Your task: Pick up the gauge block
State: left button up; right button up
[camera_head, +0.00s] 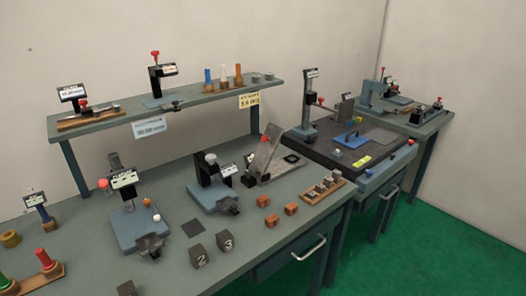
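Which piece is the gauge block I cannot tell for sure. A small wooden rack (323,192) near the bench's right edge holds several small grey metal blocks. Two dark cubes stand toward the front of the bench, one marked 2 (199,256) and one marked 3 (224,241). Another dark cube (127,289) is partly cut off at the bottom edge. Neither of my grippers shows in the head view.
Blue-grey fixtures (137,226) and (213,193) stand on the bench. Several small orange-brown blocks (272,221) lie right of them. A raised shelf (170,110) runs behind. A dark surface plate (350,145) carries a height stand (307,108). Red-topped pegs (44,260) stand front left.

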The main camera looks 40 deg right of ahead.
aim_at(320, 188)
jog(key=i+l+z, duration=0.25)
jog(key=l+z, duration=0.2)
jog(key=i+l+z, duration=0.3)
jog(key=l+z, duration=0.15)
jog(key=i+l+z, duration=0.3)
jog(key=z, duration=0.15)
